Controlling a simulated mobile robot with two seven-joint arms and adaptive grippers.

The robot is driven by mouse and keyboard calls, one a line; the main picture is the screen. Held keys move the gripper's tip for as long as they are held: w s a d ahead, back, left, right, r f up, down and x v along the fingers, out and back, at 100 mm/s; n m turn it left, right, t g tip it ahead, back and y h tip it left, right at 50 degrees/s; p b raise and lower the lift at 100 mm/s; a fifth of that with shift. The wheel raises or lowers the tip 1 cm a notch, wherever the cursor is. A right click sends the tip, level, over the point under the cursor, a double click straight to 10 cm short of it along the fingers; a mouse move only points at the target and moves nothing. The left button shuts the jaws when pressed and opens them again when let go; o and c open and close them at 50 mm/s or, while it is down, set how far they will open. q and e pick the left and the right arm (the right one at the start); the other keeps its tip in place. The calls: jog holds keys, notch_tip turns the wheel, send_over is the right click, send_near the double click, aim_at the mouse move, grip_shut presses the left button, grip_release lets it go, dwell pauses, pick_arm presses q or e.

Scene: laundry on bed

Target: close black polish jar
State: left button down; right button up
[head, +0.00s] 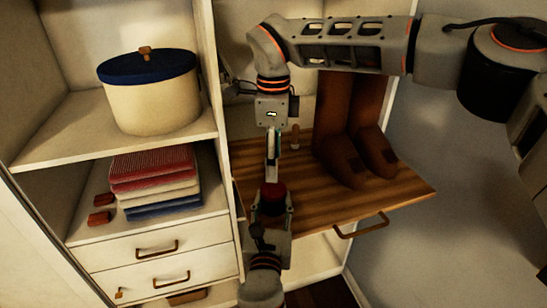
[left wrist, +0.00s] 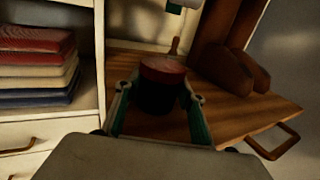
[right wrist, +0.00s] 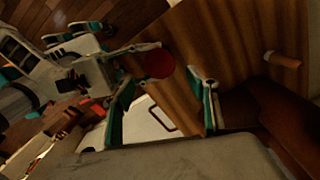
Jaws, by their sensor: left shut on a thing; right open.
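The black polish jar (left wrist: 155,98) is dark with a red lid (left wrist: 163,68) on top. My left gripper (left wrist: 155,92) is shut around its dark body and holds it upright in front of the wooden shelf board. In the head view the red lid (head: 272,190) shows above my left gripper (head: 271,202). My right gripper (head: 272,155) points down, open, just above the jar. In the right wrist view the round red lid (right wrist: 157,63) lies beyond the open fingertips (right wrist: 167,82). I cannot tell whether the lid is fully tight.
The wooden board (head: 400,195) holds a pair of brown boots (head: 352,150) and a wooden-handled item (head: 295,137). Folded cloths (head: 155,180) lie on the left shelf, below a cream box with a blue lid (head: 150,95). A cabinet wall stands close left of my grippers.

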aim_at(274, 188)
jog(key=shift+f, duration=3.85)
jog(key=c, duration=1.1)
jog(key=m, duration=0.5)
jog(key=shift+c, duration=0.2)
jog(key=m, duration=0.6)
jog(key=shift+m, duration=0.4)
jog(key=o, duration=1.3)
